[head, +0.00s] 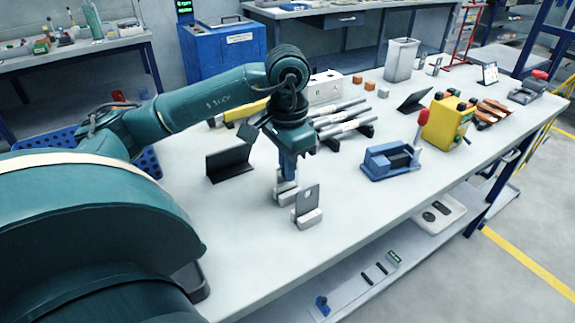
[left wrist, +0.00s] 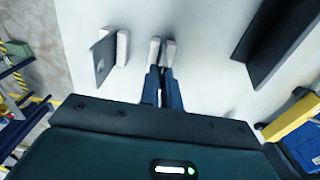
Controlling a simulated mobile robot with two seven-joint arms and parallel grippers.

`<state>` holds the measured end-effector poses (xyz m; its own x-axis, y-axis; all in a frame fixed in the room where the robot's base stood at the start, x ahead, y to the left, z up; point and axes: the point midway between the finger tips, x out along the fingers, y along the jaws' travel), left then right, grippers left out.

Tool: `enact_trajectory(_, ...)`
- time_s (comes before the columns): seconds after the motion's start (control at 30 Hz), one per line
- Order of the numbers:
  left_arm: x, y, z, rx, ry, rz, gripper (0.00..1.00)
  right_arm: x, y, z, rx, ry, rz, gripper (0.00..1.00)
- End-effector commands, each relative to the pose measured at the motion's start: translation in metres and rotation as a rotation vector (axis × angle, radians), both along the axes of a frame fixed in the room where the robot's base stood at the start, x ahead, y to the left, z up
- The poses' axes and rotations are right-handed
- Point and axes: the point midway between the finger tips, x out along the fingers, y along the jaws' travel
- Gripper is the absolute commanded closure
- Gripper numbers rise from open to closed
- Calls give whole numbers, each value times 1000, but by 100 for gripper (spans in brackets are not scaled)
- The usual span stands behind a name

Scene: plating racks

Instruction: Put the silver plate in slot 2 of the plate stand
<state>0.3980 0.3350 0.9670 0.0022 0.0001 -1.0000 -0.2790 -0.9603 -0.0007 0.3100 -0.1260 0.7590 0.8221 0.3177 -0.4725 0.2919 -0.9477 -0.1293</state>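A small grey, silver-looking plate (head: 308,200) with a hole stands upright between pale blocks (head: 308,219) on the table. The plate also shows in the left wrist view (left wrist: 104,60), left of my fingers. My left gripper (head: 287,176) points down just behind and left of the plate, apart from it. Its blue fingers (left wrist: 162,68) are close together with a narrow gap. Pale pieces (head: 285,192) show at its tips; I cannot tell whether they are fingertips or another pair of blocks. No plate is visible between the fingers. Slot numbers are not readable. My right gripper is not in view.
A dark slanted panel (head: 230,163) stands left of my left gripper and also shows in the left wrist view (left wrist: 280,40). A blue fixture (head: 390,162) and a yellow control box (head: 446,124) stand to the right. The table's front right is clear.

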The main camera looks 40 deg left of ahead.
Motion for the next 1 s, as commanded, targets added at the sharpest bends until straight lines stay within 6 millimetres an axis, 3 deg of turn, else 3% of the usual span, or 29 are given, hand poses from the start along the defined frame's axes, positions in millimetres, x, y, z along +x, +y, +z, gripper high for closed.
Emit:
enact_trajectory(0.07, 0, 0, -4, 0, 0, 0, 100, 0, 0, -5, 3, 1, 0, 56)
enact_trajectory(0.1, 0, 0, -3, 0, 1, 0, 93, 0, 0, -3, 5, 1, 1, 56)
enact_trajectory(0.33, 0, 0, -3, 0, 1, 0, 74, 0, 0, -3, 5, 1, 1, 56)
enact_trajectory(0.67, 0, 0, 3, 0, 1, 0, 74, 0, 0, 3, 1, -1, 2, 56)
enact_trajectory(0.77, 1, 0, 14, -1, -4, 0, 74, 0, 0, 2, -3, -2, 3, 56)
enact_trajectory(1.0, 1, 0, 69, -1, -6, 0, 74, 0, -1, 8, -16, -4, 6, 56)
